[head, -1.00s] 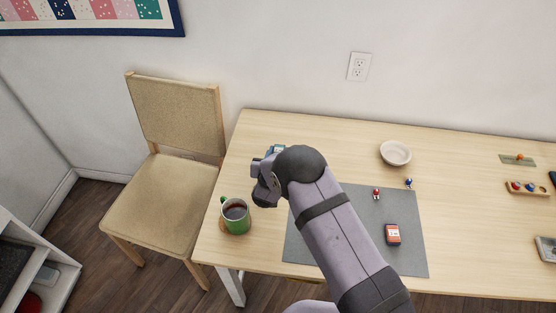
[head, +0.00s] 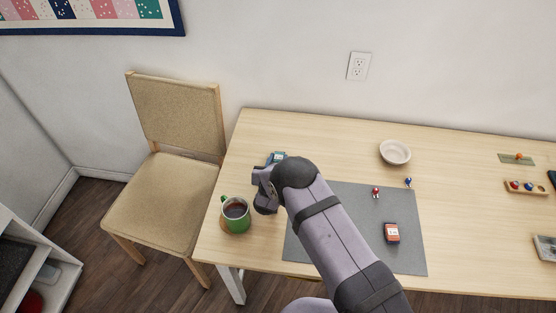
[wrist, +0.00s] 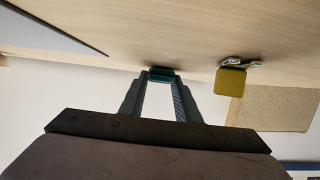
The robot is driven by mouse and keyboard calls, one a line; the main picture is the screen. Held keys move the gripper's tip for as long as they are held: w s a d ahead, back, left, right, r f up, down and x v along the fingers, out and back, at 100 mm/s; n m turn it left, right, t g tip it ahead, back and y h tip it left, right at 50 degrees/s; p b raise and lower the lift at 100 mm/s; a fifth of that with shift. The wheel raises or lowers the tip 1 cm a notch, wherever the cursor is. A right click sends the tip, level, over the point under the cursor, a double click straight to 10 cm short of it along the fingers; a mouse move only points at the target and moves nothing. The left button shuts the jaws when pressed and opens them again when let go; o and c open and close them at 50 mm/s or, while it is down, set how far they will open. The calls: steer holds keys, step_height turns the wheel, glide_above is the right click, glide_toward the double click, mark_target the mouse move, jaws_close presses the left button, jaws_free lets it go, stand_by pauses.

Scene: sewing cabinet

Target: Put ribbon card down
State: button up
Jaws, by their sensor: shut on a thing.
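My gripper (wrist: 160,82) is shut on the ribbon card (wrist: 163,74), a small dark teal piece seen edge-on between the fingertips in the wrist view. The card is very close to the tabletop, with a dark shadow beside it; I cannot tell whether it touches. In the head view my gripper (head: 264,190) is at the table's left end, behind the green mug. A teal piece with a pale label, seemingly the same card (head: 277,157), shows just beyond it. The fingertips are hidden there.
The green mug (head: 236,214) stands close in front of my gripper. A yellow block (wrist: 230,81) with small pale items shows beside the card in the wrist view. Bare table lies behind, towards the bowl (head: 395,152).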

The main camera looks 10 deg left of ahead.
steer(key=shift+s+f+b, duration=0.15)
steer(key=shift+f+b, duration=0.2)
steer(key=shift+s+d+f, duration=0.15)
steer(key=shift+s+f, duration=0.05)
steer(key=shift+f, duration=0.05)
steer(key=o, duration=1.1)
steer(key=shift+f, duration=0.1)
steer(key=shift+w+r+p, duration=0.15)
steer(key=shift+r+p, duration=0.5)
steer(key=shift+p, duration=0.05)
steer(key=shift+b+v, duration=0.95)
steer(key=shift+v, duration=2.65)
steer(key=shift+r, duration=0.2)
steer(key=shift+w+r, duration=0.1)
